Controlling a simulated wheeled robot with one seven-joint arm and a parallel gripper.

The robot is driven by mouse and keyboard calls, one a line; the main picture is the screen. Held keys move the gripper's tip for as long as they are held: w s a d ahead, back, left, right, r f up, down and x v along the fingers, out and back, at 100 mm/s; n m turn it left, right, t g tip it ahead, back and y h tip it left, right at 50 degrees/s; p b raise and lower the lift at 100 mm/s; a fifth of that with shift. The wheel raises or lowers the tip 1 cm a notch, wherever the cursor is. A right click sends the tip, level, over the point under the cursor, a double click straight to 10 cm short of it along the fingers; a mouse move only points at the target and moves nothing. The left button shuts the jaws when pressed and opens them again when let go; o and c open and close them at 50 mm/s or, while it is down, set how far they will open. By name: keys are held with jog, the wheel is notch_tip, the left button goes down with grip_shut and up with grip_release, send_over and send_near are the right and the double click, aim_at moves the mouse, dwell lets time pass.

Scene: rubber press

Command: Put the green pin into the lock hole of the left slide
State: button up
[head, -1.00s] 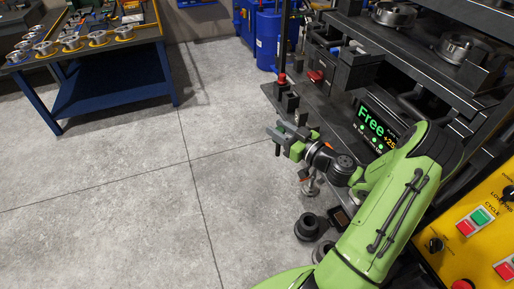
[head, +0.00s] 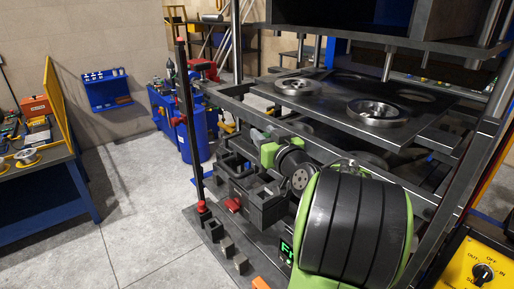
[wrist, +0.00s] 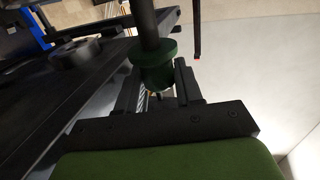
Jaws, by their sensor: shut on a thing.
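My gripper (wrist: 156,82) is shut on the green pin (wrist: 152,66), whose green collar sits between the two dark fingers in the wrist view. A dark shaft extends from the collar toward the top of that view. In the head view my gripper (head: 260,138) is beside the press, just under its side rail. The pin cannot be made out clearly there. A sliding plate (head: 345,112) with round metal moulds sticks out of the press, above and right of my gripper. I cannot tell which part is the left slide's lock hole.
A dark post with red parts (head: 188,130) stands at the press's left corner. A dark toolbox-like block (head: 245,185) lies below my gripper. Blue drums (head: 195,135) stand behind. A blue table (head: 50,200) is at the left, with clear floor (head: 145,215) between.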

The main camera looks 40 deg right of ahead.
jog(key=shift+s+a+r, duration=0.25)
jog(key=shift+s+a, duration=0.35)
jog(key=shift+a, duration=0.1)
jog(key=shift+w+d+f+b, duration=0.1)
jog(key=shift+d+f+b, duration=0.05)
jog(key=shift+f+b, duration=0.35)
jog(key=shift+w+d+f+b, duration=0.1)
jog(key=shift+f+b, duration=0.2)
jog(key=shift+f, duration=0.3)
jog(key=shift+s+a+f+b, duration=0.15)
jog(key=shift+a+f+b, duration=0.1)
jog(key=shift+f+b, duration=0.3)
jog(key=shift+d+f+b, duration=0.15)
jog(key=shift+f+b, duration=0.2)
jog(key=shift+f, duration=0.5)
notch_tip(320, 180, down, 6)
jog(key=b, duration=0.7)
jog(key=shift+f, duration=0.25)
jog(key=shift+f+b, duration=1.05)
jog(key=shift+b, duration=0.45)
